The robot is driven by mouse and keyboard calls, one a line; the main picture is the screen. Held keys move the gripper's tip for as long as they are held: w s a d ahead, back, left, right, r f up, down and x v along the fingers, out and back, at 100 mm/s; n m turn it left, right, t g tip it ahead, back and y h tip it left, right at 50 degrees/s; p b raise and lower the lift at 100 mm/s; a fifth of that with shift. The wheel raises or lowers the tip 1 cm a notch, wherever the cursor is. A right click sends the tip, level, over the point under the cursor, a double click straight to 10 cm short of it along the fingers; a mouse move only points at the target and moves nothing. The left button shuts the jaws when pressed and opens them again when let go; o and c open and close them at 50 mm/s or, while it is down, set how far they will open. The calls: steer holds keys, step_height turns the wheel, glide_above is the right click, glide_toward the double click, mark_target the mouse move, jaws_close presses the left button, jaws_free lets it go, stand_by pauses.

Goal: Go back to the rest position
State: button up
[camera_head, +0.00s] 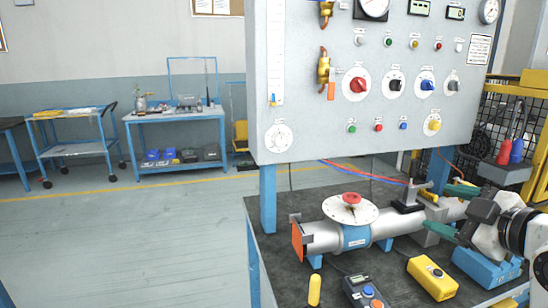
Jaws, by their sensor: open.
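My gripper (451,208) is at the right of the view, with its two green fingers spread apart. It points left, toward the silver pipe (396,222) on the dark bench (275,240). A white round dial with a red knob (351,199) sits on top of the pipe.
The grey control panel (310,110) with knobs and gauges rises behind the bench. A yellow box (432,278), a dark button box (364,293) and a yellow peg (314,290) stand in front of the pipe. A blue block (486,269) is below my gripper. The floor at left is clear.

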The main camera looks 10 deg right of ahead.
steer(key=s+a+f+m+g+p, duration=0.1)
steer(key=s+a+f+m+g, duration=0.2)
steer(key=f, duration=0.5)
steer(key=s+a+f+m+g+p, duration=0.1)
steer(key=s+a+f+g, duration=0.15)
steer(key=a+f, duration=0.4)
steer(key=s+a+f+m+g+p, duration=0.1)
steer(key=s+a+f+m+g, duration=0.15)
steer(key=f, duration=0.65)
steer(key=s+f+m+g, duration=0.1)
steer(key=s+f+g, duration=0.1)
steer(key=s+f, duration=0.2)
steer(key=s+a+f+m+g+p, duration=0.1)
steer(key=s+f, duration=0.3)
steer(key=s, duration=0.6)
steer(key=s+a+f+m+g+p, duration=0.1)
steer(key=s+f+g, duration=0.1)
steer(key=s+f, duration=0.2)
steer(key=s, duration=0.3)
steer(key=shift+m+g+h, duration=0.35)
steer(key=shift+g+h, duration=0.05)
